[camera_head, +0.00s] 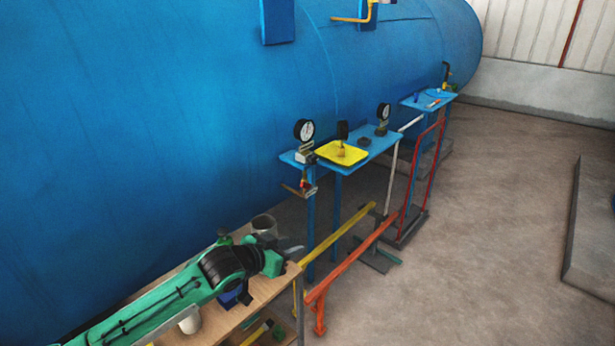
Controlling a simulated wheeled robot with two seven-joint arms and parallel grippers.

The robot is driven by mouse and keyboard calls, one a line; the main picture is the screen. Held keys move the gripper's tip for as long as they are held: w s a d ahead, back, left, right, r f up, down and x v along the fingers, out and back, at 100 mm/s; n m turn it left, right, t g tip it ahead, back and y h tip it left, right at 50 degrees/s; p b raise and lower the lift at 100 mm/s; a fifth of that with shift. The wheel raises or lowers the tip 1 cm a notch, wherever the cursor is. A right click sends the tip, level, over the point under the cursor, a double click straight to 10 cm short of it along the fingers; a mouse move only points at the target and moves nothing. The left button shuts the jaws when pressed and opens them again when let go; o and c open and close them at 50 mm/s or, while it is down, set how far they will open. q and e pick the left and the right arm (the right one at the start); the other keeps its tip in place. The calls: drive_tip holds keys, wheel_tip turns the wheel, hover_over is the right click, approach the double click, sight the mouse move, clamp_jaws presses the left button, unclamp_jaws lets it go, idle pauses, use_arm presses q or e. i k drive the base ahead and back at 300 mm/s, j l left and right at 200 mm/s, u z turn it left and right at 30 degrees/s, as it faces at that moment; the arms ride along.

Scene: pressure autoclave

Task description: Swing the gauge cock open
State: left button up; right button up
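A round white-faced gauge (304,130) stands at the near left corner of a blue shelf (371,147) beside the big blue vessel. Under it hangs a small fitting with red and brass parts and a lever, which looks like the gauge cock (304,186). The lever's exact angle is too small to read. A second gauge (383,112) stands farther along the shelf. My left gripper (291,249) is over the wooden bench, below and nearer than the cock, and apart from it. Its finger opening is not clear. My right gripper is out of view.
The wooden bench (262,291) holds a grey cup (264,223) and a white cup (190,322). A yellow tray (341,153) sits on the shelf. Yellow and orange rails (350,262) run low beyond the bench. A red hand truck (424,180) stands behind.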

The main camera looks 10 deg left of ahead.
sight(305, 186)
drive_tip(key=i+j, duration=0.15)
drive_tip(key=i, duration=0.5)
drive_tip(key=i+j, duration=0.2)
drive_tip(key=i, duration=0.5)
